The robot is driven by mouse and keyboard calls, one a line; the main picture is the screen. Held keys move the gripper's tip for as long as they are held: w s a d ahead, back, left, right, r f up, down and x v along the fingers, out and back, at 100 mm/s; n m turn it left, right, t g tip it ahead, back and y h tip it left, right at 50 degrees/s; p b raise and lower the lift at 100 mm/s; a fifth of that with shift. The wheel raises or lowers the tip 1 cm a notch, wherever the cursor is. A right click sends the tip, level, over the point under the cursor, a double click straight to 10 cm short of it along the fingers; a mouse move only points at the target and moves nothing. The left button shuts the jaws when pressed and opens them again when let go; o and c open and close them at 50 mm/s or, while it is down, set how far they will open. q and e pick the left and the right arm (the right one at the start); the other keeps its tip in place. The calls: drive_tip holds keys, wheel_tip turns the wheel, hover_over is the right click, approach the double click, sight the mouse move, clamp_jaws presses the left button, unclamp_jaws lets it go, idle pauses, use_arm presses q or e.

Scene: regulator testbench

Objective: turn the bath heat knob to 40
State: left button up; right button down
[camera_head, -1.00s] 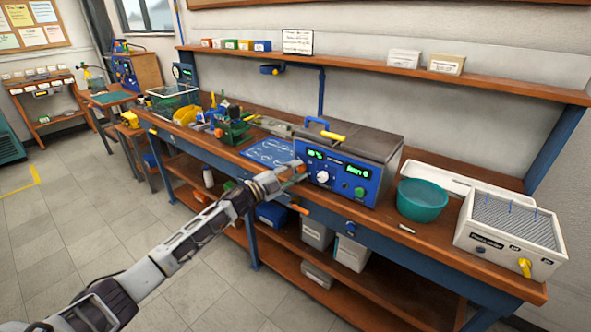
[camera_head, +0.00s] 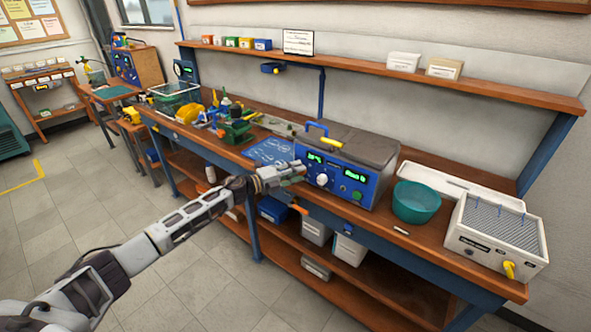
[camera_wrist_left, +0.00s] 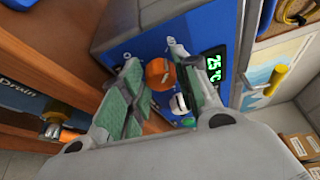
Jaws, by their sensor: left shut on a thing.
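The bath (camera_head: 358,147) is a grey-topped box with a blue front panel, standing on the bench. An orange knob (camera_wrist_left: 160,73) on its panel shows in the left wrist view, beside a green display (camera_wrist_left: 214,67) reading about 25 °C. My left gripper (camera_head: 300,171) is at the panel's left side. In the left wrist view its green-padded fingers (camera_wrist_left: 158,80) are on either side of the orange knob, shut on it. The white knob (camera_head: 322,180) is right of the gripper and free. The orange knob's scale marks are mostly hidden. My right gripper is not in view.
An orange drain handle (camera_head: 298,208) sits below the bench edge. A blue mat (camera_head: 270,151) lies left of the bath.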

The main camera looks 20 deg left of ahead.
use_arm(q)
drive_tip(key=shift+f+m, duration=0.1)
drive_tip(key=shift+m, duration=0.3)
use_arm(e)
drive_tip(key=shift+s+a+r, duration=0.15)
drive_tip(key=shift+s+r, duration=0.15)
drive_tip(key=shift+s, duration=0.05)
use_arm(q)
drive_tip(key=shift+d, duration=0.1)
drive_tip(key=o, duration=1)
drive_tip(key=shift+v, duration=6.05)
